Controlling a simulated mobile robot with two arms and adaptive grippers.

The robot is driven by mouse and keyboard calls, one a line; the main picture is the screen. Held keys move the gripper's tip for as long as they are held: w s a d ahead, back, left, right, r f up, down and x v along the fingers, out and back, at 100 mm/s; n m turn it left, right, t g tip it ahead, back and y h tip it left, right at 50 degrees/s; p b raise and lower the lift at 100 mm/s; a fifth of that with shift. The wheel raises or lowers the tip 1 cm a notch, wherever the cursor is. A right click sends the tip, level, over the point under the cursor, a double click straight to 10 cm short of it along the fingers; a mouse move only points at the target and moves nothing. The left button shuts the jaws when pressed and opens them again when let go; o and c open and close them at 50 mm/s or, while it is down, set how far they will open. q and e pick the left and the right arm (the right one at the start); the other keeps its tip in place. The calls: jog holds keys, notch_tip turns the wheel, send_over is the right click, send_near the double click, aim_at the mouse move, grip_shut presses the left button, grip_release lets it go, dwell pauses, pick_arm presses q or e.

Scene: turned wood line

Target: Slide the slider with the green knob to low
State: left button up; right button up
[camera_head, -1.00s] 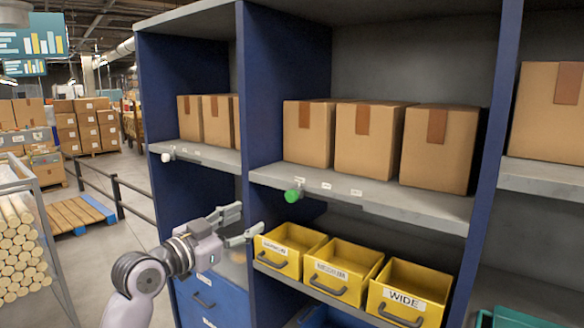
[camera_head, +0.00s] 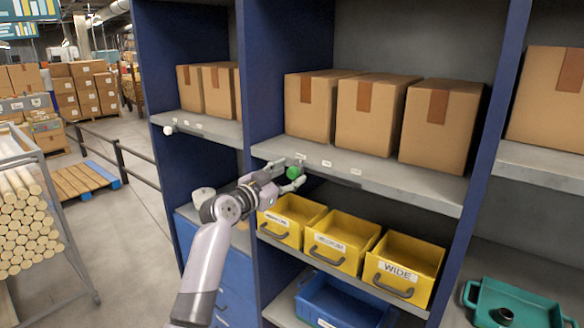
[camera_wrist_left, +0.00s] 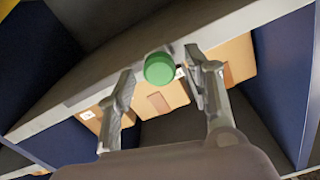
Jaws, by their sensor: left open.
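The green knob (camera_head: 293,172) sticks out from the front edge of the middle shelf (camera_head: 400,181), at the left end of that edge. Several small white labels (camera_head: 327,163) sit along the edge; their words are too small to read. My left gripper (camera_head: 285,174) is open at the knob, with a fingertip on either side of it in the head view. In the left wrist view the round green knob (camera_wrist_left: 159,68) shows between the two spread fingers, near their tips. I cannot tell whether a finger touches it. My right gripper is not in view.
A white knob (camera_head: 168,130) is on the left bay's shelf edge. Cardboard boxes (camera_head: 370,115) stand on the shelf above. Yellow bins (camera_head: 342,242) stand below my gripper, with a blue bin (camera_head: 345,302) lower down. A blue upright (camera_head: 240,75) divides the bays.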

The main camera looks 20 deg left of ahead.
pick_arm(q)
jog(key=shift+x, duration=0.95)
jog(key=shift+c, duration=0.2)
grip_shut()
